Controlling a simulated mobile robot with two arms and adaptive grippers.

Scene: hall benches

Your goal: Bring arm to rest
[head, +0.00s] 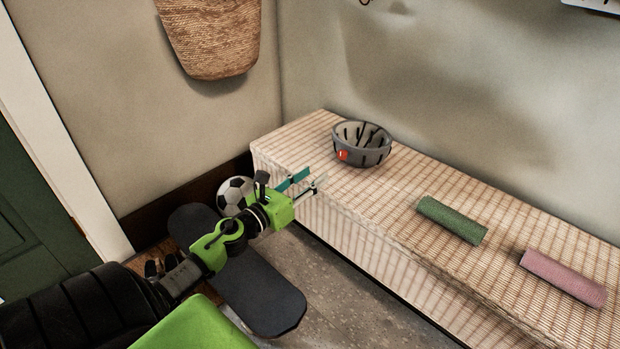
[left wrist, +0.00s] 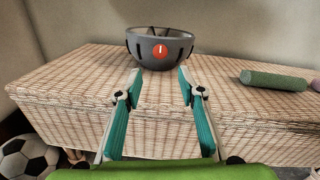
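My left gripper (head: 304,183) reaches in from the left in the head view, at the front edge of the wicker bench (head: 385,205). In the left wrist view its two teal-lined fingers (left wrist: 160,85) are spread apart with nothing between them. A grey slotted bowl (head: 362,146) with a red round mark stands upright on the bench, beyond the fingertips and apart from them. The bowl also shows in the left wrist view (left wrist: 160,48). My right gripper is in neither view.
A green roll (head: 452,220) and a pink roll (head: 562,277) lie on the bench to the right. A soccer ball (head: 235,195) and a dark skateboard deck (head: 255,290) are on the floor below my left arm. A woven basket (head: 212,40) hangs on the wall.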

